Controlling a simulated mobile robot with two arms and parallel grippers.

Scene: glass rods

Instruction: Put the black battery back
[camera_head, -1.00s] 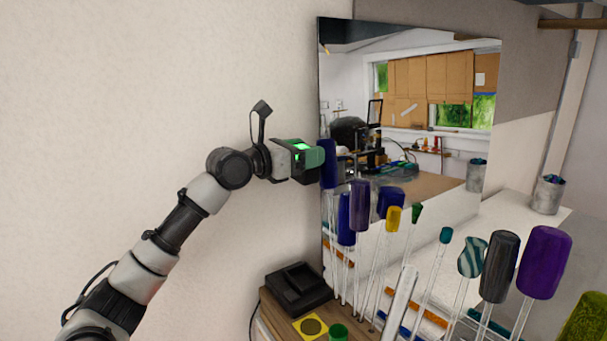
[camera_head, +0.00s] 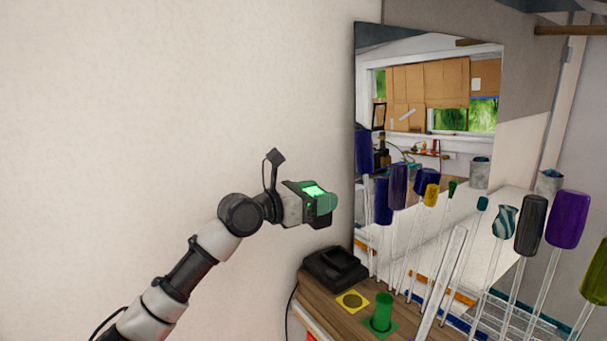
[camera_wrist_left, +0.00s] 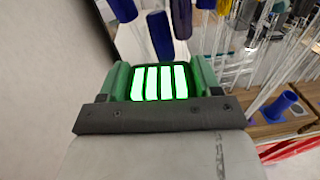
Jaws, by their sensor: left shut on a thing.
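My left gripper (camera_head: 325,203) reaches in from the left with green fingertips and is shut on the black battery (camera_head: 311,199). The battery is dark with bright green lit bars, which show clearly in the left wrist view (camera_wrist_left: 160,82) between the two green fingers (camera_wrist_left: 161,80). It is held in the air, above and slightly left of a black charger-like dock (camera_head: 333,268) on the wooden shelf, apart from it. The fingers hide part of the battery. My right gripper is not in view.
Tall glass rods with coloured ends, including a purple one (camera_head: 567,219), crowd the right. A mirror (camera_head: 430,110) stands behind them. A yellow square (camera_head: 352,301) and a green cylinder (camera_head: 383,308) are on the wooden shelf (camera_head: 318,290) in front of the dock. The wall is at left.

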